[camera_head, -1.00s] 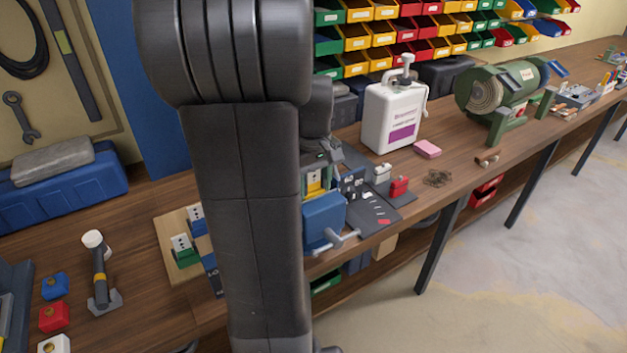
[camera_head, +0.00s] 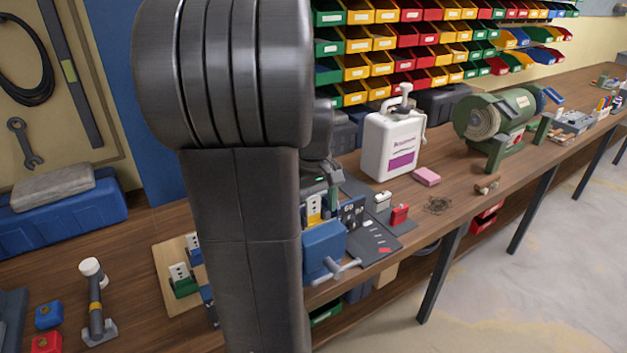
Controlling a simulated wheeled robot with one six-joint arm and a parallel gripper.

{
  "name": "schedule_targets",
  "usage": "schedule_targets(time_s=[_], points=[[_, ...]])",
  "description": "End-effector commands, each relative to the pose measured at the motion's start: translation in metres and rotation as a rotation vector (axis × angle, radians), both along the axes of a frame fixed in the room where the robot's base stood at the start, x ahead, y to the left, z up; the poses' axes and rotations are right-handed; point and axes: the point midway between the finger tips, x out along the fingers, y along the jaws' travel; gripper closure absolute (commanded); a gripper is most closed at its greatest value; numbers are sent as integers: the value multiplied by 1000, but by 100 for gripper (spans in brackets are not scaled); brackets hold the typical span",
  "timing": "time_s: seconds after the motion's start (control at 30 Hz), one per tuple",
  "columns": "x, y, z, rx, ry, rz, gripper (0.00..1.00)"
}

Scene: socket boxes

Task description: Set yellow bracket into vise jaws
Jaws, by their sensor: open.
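The blue vise (camera_head: 323,245) stands at the bench's front edge, right of my arm, its handle facing the front. The yellow bracket (camera_head: 314,209) with a pale plate shows upright just behind the vise's blue front part. It appears to be at the jaws, but my arm hides its left side and I cannot tell how deep it sits. My gripper (camera_head: 322,181) is just above and behind the bracket, mostly hidden by my arm. It is open; whether its fingers touch the bracket is not visible.
A dark mat (camera_head: 377,238) with small parts lies right of the vise. A white jug (camera_head: 392,145) and a green grinder (camera_head: 498,128) stand farther along. Coloured bins (camera_head: 410,45) line the wall.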

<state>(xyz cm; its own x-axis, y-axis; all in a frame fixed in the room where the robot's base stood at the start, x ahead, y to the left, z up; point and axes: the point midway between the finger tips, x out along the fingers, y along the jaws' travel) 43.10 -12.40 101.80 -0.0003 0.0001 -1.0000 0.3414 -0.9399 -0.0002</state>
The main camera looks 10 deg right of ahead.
Motion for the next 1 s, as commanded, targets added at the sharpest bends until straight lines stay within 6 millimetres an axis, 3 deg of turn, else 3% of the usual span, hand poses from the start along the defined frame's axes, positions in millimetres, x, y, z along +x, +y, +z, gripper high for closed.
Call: schedule_targets(time_s=[0.3, 0.5, 0.7, 1.0], points=[[1, 0, 74, -1, -6, 0, 24], [0, 0, 106, -1, -1, 0, 24], [0, 0, 118, 0, 0, 0, 24], [0, 0, 115, 1, 1, 0, 24]])
